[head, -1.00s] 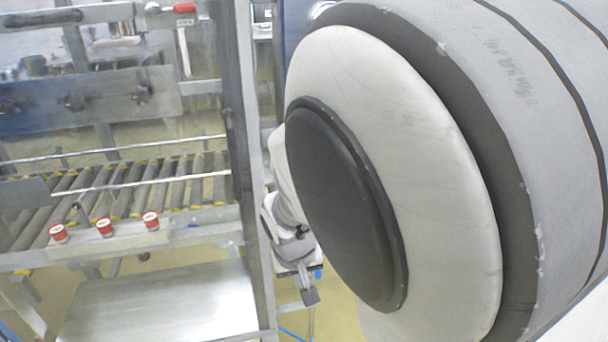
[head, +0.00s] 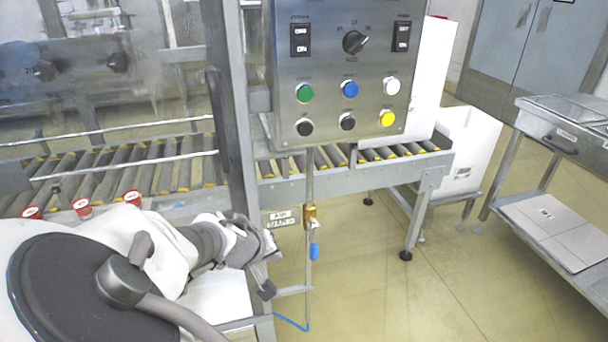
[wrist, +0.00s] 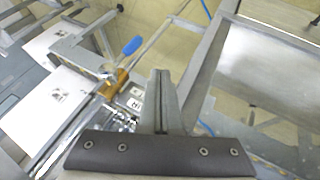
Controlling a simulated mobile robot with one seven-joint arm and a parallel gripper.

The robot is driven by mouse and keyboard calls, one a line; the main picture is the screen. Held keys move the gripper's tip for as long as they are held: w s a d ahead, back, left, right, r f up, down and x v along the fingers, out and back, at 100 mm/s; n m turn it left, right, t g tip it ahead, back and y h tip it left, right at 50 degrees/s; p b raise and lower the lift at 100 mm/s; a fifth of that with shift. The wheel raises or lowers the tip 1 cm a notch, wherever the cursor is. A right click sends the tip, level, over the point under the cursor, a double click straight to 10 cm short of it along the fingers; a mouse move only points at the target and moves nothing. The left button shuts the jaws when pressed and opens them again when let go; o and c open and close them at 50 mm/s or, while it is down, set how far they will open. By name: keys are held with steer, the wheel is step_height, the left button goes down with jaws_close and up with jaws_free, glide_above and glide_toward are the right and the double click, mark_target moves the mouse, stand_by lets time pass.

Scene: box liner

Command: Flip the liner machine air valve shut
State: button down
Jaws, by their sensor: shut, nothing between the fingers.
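The air valve has a brass body (head: 310,214) on a thin vertical pipe below the control panel. Its blue handle (head: 314,251) hangs downward, roughly along the pipe. In the wrist view the brass body (wrist: 116,82) and blue handle (wrist: 131,46) lie up and left of my fingers. My gripper (head: 270,248) is just left of the valve in the head view, apart from it. In the wrist view my gripper (wrist: 160,74) has its two fingers together with nothing between them. Nothing hides the handle.
The control panel (head: 335,100) with several buttons hangs above the valve. A metal post (head: 236,130) stands left of it, close to my arm. The roller conveyor (head: 180,165) runs behind. A side table (head: 560,120) is at the right. Floor (head: 370,290) right of the valve is clear.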

mark_target(313, 240)
steer(key=w+d+f+b, duration=0.6)
steer(key=w+f, duration=0.1)
steer(key=f, duration=0.1)
steer(key=shift+w, duration=0.2)
stand_by(0.8)
